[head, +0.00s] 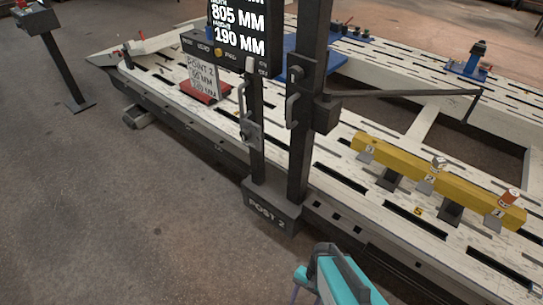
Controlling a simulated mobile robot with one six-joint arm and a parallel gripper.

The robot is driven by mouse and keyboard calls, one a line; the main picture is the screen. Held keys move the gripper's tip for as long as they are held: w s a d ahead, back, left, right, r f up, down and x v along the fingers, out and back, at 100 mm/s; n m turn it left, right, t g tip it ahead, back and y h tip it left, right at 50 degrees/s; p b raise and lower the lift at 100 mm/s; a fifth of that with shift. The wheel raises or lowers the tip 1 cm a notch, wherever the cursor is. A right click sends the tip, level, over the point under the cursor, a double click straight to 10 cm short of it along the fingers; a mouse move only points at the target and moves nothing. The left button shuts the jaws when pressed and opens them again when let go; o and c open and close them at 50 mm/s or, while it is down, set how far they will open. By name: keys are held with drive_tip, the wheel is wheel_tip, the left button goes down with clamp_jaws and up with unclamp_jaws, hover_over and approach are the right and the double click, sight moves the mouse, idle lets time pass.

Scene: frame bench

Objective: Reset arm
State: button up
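A teal and dark grey part of my arm rises from the bottom edge. My gripper cannot be made out. A dark upright post (304,150) stands on a base (272,215) marked "POST 2" at the near edge of the frame bench. A thin dark horizontal arm (400,93) reaches right from a block on the post and ends in a thin downward rod (469,108) above the bench. Grey handles (293,108) show on the post. A display (238,32) reads "805 MM" and "190 MM"; its top is cut off.
A yellow beam (400,165) with tags 1, 2 and 3 rests on dark supports on the slotted white bench (340,170). A card (202,75) marked "POINT 2" stands on a red base (205,92). A dark stand (62,60) is at far left.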

drive_tip(key=shift+s+d+r+n+h, duration=0.1)
drive_tip(key=shift+s+d+n+h, duration=0.3)
drive_tip(key=shift+d+n, duration=0.65)
drive_tip(key=shift+s+d+n+h, duration=0.15)
drive_tip(key=shift+d+n+h, duration=0.45)
drive_tip(key=shift+d+n, duration=0.45)
drive_tip(key=shift+s+d+r+n+h, duration=0.1)
drive_tip(key=shift+s+d+n+h, duration=0.15)
drive_tip(key=shift+d+n+h, duration=0.75)
